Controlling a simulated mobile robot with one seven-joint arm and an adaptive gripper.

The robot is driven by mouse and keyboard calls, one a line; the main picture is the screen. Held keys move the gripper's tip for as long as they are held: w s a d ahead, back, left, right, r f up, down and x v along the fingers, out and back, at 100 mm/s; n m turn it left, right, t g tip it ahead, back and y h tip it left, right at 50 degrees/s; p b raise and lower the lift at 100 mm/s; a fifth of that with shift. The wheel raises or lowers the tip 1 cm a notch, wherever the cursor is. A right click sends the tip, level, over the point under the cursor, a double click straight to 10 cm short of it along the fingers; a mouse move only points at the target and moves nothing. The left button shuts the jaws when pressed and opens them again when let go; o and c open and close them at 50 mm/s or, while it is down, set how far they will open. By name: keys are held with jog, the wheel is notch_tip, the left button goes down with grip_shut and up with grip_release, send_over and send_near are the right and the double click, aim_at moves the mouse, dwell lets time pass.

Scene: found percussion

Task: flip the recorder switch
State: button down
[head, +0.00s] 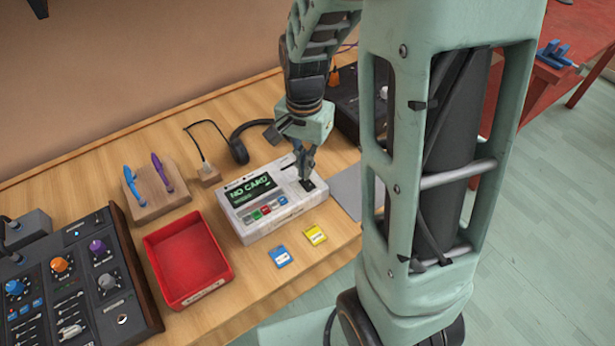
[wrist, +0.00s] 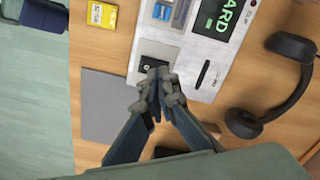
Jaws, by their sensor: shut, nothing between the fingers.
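The recorder (head: 292,209) is a pale box on the wooden bench. Its lit screen (head: 250,190) reads NO CARD, and coloured buttons run along its front. A black square switch plate (wrist: 152,53) sits near the recorder's right end in the head view. My gripper (head: 306,177) is shut and empty, pointing down at that plate. In the wrist view the fingertips (wrist: 157,79) overlap the plate's edge and hide part of it. I cannot tell whether they touch the switch, or which way it is set.
A blue card (head: 279,256) and a yellow card (head: 315,235) lie in front of the recorder. A red tray (head: 188,262) and a mixer (head: 75,285) stand left. Headphones (head: 238,149) lie behind. A grey mat (wrist: 103,108) lies beside the recorder.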

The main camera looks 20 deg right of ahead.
jog(key=shift+r+p, duration=1.75)
jog(key=shift+r, duration=0.7)
